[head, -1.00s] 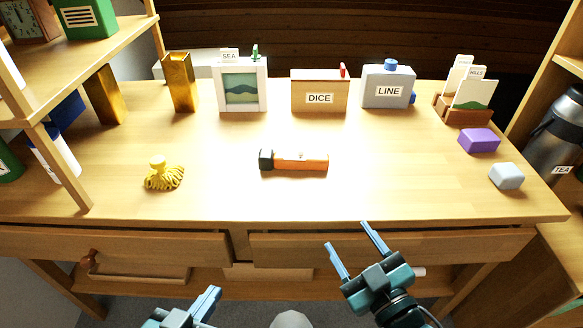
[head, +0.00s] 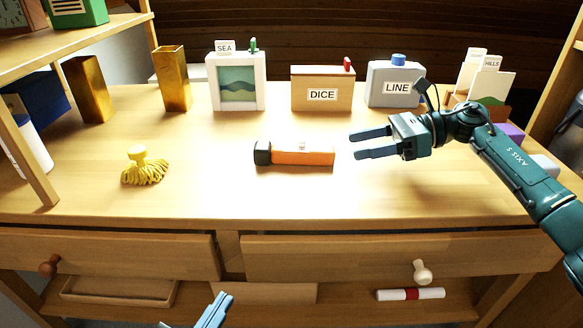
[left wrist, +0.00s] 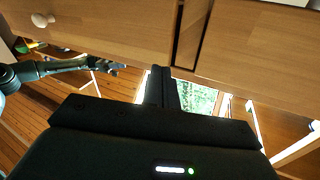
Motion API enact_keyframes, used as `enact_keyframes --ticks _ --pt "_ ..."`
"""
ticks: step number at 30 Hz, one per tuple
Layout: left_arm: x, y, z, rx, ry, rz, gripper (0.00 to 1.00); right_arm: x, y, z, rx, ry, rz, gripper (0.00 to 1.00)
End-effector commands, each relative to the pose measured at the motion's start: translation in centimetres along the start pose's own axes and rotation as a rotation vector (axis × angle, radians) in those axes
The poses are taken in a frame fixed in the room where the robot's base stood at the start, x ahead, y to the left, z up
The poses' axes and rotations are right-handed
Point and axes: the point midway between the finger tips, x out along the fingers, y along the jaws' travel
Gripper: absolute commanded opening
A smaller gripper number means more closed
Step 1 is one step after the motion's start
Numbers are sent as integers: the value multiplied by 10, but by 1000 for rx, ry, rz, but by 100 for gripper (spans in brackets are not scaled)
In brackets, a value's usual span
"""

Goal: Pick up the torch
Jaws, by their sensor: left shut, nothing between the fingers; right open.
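The torch (head: 300,153) lies on its side on the desk in the head view, with an orange body and a dark head at its left end. My right gripper (head: 353,144) is open just to the right of the torch's orange end, its fingers pointing left toward it with a gap between. My left gripper (head: 222,302) is shut and empty, low in front of the desk. In the left wrist view its closed fingers (left wrist: 160,85) show before the drawer fronts.
Behind the torch stand the DICE box (head: 322,90), the SEA picture frame (head: 237,82) and the grey LINE container (head: 393,85). A yellow stringy bundle (head: 144,168) lies to the left. Desk surface around the torch is clear.

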Motion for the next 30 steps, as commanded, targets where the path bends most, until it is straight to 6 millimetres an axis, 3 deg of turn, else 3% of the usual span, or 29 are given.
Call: enact_keyframes --ticks 3,7,18,26,30 --pt "2 6 8 28 42 11 0 -24 -10 -5 -88 91 -17 58" --pt "2 8 7 41 65 17 0 -30 -13 -5 -122 132 -19 58" --pt "2 12 5 50 122 28 0 33 -15 -12 -123 131 -16 58" --pt "2 12 7 40 123 28 0 53 -17 -14 -121 129 -17 58" --pt "3 13 9 24 130 28 0 74 -23 -17 -121 130 -16 58"
